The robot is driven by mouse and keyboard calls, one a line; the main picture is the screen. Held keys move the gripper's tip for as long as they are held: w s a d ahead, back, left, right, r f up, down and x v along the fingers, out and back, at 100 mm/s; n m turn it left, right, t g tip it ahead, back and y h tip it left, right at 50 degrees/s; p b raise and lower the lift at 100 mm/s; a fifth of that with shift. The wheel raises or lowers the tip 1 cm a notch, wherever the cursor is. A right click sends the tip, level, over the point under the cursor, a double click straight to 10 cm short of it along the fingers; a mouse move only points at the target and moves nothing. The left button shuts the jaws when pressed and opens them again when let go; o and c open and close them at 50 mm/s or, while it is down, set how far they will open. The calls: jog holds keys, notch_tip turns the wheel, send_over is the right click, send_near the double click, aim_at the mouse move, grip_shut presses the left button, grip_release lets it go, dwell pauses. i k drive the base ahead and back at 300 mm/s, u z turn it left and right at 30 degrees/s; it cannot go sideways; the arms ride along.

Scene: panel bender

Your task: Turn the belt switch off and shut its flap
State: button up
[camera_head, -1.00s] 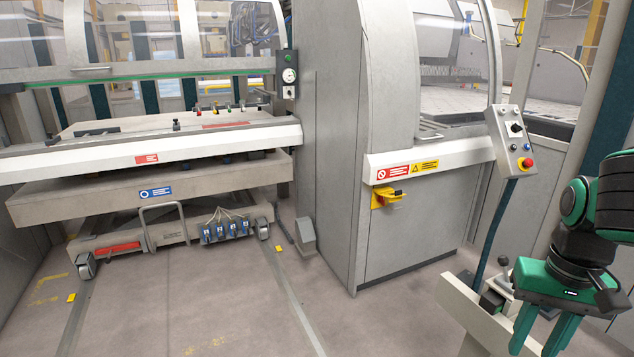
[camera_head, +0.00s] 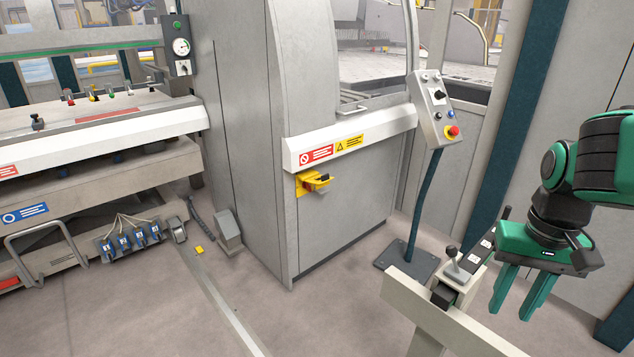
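A yellow fitting (camera_head: 313,182) sits on the front of the grey machine cabinet, below the red and yellow warning labels. My gripper (camera_head: 511,315) hangs at the right, fingers pointing down. Its two green fingers are apart with nothing between them. It is well to the right of the yellow fitting and clear of it.
A control box (camera_head: 436,112) with a black knob and red button stands on a dark post. A pale rail (camera_head: 440,315) and a lever console (camera_head: 465,265) lie between the cabinet and my gripper. Open floor (camera_head: 310,310) lies before the cabinet.

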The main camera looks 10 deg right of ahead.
aim_at(305, 185)
jog(key=k, duration=1.15)
jog(key=u, duration=0.7)
jog(key=i, duration=1.25)
jog(key=z, duration=0.75)
jog(key=i, duration=1)
jog(key=z, duration=0.15)
